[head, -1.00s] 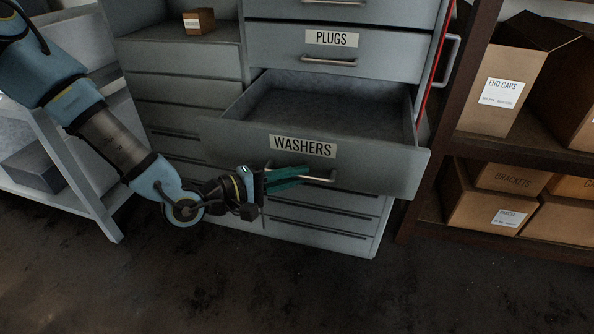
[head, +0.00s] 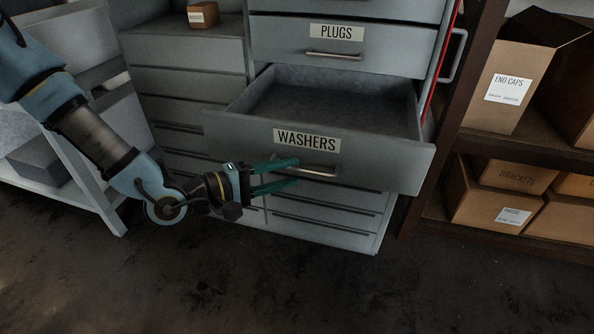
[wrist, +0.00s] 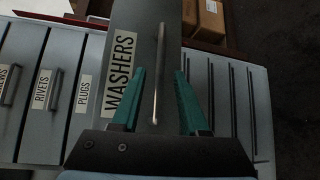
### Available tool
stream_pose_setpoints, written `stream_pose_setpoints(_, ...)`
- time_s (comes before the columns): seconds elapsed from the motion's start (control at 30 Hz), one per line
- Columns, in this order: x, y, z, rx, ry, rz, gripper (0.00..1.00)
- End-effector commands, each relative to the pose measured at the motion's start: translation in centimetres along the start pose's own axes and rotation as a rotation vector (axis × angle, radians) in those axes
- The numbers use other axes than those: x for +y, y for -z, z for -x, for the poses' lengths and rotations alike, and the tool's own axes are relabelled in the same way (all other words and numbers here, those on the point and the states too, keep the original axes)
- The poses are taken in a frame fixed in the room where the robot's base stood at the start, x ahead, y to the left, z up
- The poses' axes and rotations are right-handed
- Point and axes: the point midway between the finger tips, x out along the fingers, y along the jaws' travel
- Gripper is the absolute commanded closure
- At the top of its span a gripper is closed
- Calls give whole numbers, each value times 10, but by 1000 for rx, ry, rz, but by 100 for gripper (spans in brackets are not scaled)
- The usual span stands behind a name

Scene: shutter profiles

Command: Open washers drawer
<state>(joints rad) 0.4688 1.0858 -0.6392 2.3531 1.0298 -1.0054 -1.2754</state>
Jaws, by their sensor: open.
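The washers drawer (head: 380,160) is pulled out of the grey cabinet in the head view, and its empty-looking inside shows. Its front bears a WASHERS label and a bar handle (head: 318,172). My gripper (head: 297,172), with teal fingers, is open at the left part of the handle. In the wrist view the handle (wrist: 160,75) runs up between the spread fingertips of my gripper (wrist: 160,77), with a gap on each side. The WASHERS label (wrist: 119,72) is to the left of the handle there.
The plugs drawer (head: 385,45) above is shut. A brown shelf with cardboard boxes (head: 500,195) stands close on the right. A grey rack (head: 95,190) stands at the left. The dark floor in front (head: 330,290) is clear.

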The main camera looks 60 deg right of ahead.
Motion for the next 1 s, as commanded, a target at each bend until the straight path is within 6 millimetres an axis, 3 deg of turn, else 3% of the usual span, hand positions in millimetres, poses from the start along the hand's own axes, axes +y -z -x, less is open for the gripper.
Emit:
stream_pose_setpoints(0.2, -1, 2, 45, 5, 1, 0, 56)
stream_pose_setpoints(0.4, 0, 1, 69, 3, 0, 0, 56)
stream_pose_setpoints(1.0, 0, 0, 75, 1, 0, 0, 56)
